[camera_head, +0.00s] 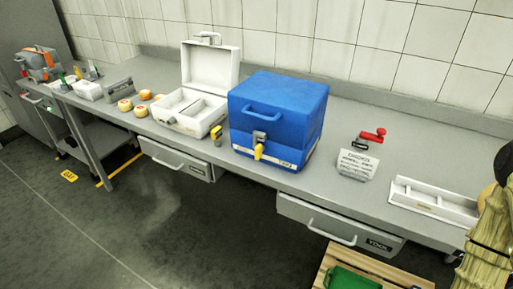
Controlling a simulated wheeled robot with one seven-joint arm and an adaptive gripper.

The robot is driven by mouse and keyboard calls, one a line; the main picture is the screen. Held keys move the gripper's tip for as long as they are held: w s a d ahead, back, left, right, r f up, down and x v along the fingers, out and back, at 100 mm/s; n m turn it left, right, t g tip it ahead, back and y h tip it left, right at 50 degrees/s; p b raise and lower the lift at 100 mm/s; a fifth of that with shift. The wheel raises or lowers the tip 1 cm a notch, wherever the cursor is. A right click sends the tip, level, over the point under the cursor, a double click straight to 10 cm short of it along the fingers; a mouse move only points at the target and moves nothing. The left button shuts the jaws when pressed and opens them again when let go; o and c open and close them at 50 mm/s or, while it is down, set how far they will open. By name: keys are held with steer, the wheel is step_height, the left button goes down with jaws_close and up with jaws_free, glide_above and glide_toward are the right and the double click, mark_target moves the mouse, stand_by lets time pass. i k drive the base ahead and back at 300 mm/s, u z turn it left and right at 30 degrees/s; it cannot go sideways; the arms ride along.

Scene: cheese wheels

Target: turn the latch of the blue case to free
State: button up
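The blue case (276,112) stands closed on the grey counter, right of the open white case. Its latch (259,149) is on the front face, with a grey metal plate and a yellow handle that points down. The picture is too small to tell whether the latch is locked or free. A blue carrying handle (263,110) sits above the latch. My gripper is not in view, and nothing touches the case front.
An open white case (183,110) and a small yellow-and-black item (216,134) are left of the blue case. Right are a sign (357,164), a red-handled part (372,136) and a white tray (433,201). Drawers lie below the counter (334,199). Floor at front left is clear.

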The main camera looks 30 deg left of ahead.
mark_target(259, 149)
steer(key=z, duration=0.2)
steer(key=k, duration=0.95)
steer(key=u, duration=0.8)
